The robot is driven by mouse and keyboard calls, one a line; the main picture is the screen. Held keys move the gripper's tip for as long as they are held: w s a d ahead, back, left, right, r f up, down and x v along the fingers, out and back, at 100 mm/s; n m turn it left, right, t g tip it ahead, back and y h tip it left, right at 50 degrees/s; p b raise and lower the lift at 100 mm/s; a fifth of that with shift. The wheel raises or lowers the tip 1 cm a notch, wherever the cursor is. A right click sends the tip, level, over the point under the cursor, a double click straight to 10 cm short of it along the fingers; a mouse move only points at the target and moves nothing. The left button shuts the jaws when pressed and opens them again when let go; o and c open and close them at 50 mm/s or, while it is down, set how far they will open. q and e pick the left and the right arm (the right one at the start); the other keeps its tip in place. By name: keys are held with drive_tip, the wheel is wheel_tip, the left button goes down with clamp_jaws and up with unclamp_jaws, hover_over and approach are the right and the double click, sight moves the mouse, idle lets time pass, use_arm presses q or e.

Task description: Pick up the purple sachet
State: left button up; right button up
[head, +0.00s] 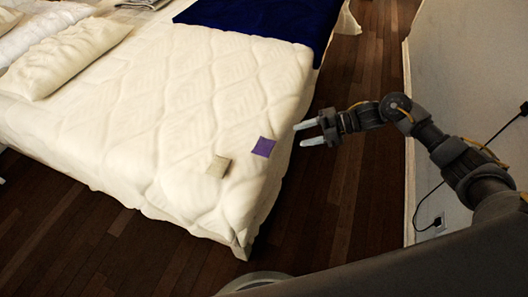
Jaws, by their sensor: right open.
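The purple sachet (264,147) is a small flat square lying on the white quilted bed (190,110), close to its right edge. My right gripper (298,134) is open and empty. Its two pale fingers point left toward the sachet and end a little to the right of it, apart from it, around the bed's edge. I cannot tell its exact height above the bed. My left gripper is out of view.
A beige sachet (218,166) lies just left of the purple one. A dark blue blanket (262,22) covers the far end, and pillows (66,58) lie at upper left. A wall (465,75) stands at right, with dark wooden floor (345,170) between it and the bed.

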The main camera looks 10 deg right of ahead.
sight(273, 144)
drive_tip(key=shift+n+g, duration=0.5)
drive_tip(key=shift+n, duration=0.3)
drive_tip(key=a, duration=0.5)
drive_tip(key=shift+s+f+p, duration=0.15)
drive_tip(key=shift+f+p, duration=0.2)
drive_tip(key=shift+p, duration=0.05)
drive_tip(key=x, duration=0.4)
drive_tip(key=shift+w+a+f+p, duration=0.1)
drive_tip(key=shift+w+a+p, duration=0.1)
drive_tip(key=shift+a+p, duration=0.2)
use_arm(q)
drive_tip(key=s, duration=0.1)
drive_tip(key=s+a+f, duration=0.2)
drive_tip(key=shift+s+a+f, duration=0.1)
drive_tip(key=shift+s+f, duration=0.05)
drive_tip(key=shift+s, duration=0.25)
use_arm(e)
drive_tip(key=shift+d, duration=0.1)
drive_tip(key=c, duration=1)
